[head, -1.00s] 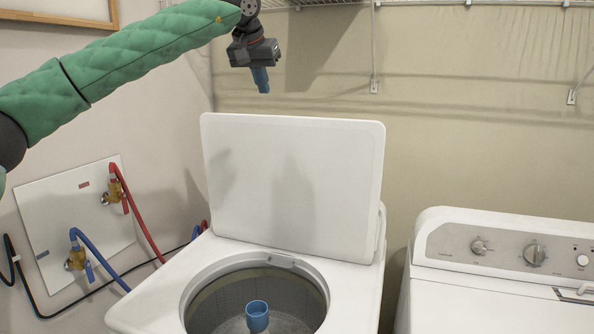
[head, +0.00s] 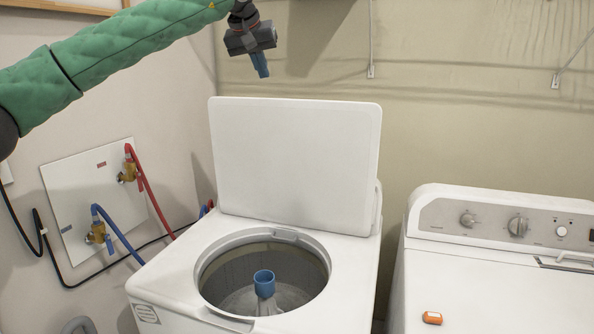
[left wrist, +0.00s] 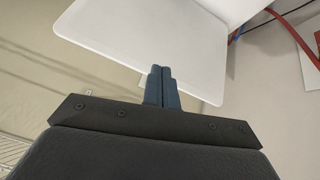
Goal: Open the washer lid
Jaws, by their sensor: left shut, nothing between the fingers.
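The white washer (head: 160,284) stands in the middle of the head view, its round drum opening uncovered and a blue agitator (head: 264,284) inside. Its white lid (head: 297,160) stands upright at the back, hinged open. My left gripper (head: 262,72) is above the lid's top edge, pointing down, shut and empty, apart from the lid in the head view. In the left wrist view the shut blue fingers (left wrist: 161,86) show in front of the lid (left wrist: 150,35). My right gripper is not in view.
A white dryer (head: 480,290) with a knob panel stands at the right, a small orange object (head: 432,318) on its top. A wall plate (head: 85,205) with red and blue hoses is at the left. Air above the washer opening is clear.

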